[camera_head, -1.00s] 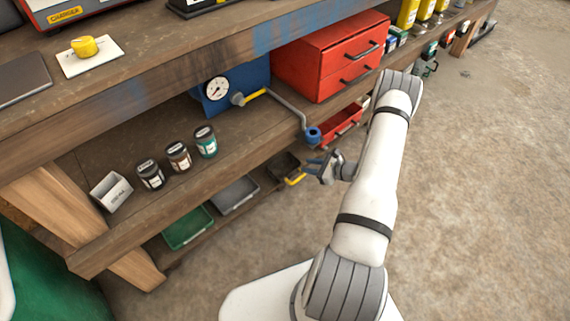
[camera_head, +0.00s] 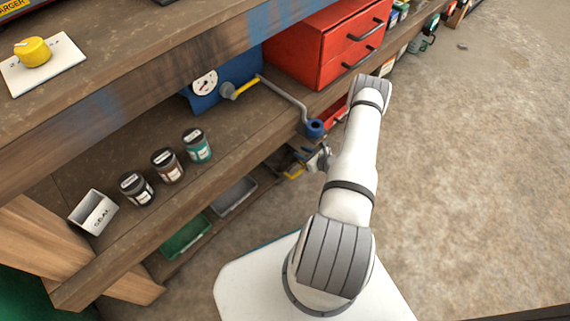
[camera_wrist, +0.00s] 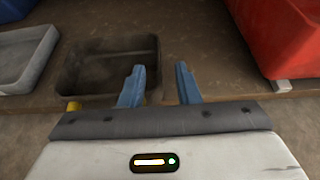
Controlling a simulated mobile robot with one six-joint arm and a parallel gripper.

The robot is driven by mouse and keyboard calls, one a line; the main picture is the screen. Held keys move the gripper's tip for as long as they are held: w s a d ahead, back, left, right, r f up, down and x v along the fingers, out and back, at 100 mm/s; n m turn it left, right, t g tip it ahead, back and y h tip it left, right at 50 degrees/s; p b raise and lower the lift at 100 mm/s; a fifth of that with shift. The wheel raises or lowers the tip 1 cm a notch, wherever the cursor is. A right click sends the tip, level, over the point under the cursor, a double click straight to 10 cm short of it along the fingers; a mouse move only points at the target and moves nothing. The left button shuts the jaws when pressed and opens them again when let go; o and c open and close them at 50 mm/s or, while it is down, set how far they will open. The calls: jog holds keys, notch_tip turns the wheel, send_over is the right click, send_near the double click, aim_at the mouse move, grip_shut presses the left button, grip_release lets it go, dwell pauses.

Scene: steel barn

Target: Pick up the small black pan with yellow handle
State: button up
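The small black pan (camera_wrist: 105,68) is a shallow, rectangular dark tray on the low shelf. In the wrist view it lies ahead and to the left of my gripper (camera_wrist: 160,72). A bit of its yellow handle (camera_wrist: 73,106) shows at its front left, partly hidden by the gripper body. My gripper is open and empty, its two blue fingers apart. The left finger overlaps the pan's right front part in the picture; I cannot tell whether they touch. In the head view the pan (camera_head: 279,160) is partly hidden, with the yellow handle (camera_head: 293,171) close to my gripper.
A grey tray (camera_head: 234,196) and a green tray (camera_head: 186,238) stand left of the pan on the low shelf. A red bin (camera_wrist: 280,40) is to the right. The middle shelf, with a crank handle (camera_head: 288,101), hangs above. Open floor lies right.

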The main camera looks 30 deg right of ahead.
jog(key=x, duration=0.2)
jog(key=shift+w+a+f+b, duration=0.15)
jog(key=shift+w+f+b, duration=0.15)
jog(key=shift+c, duration=0.2)
grip_shut()
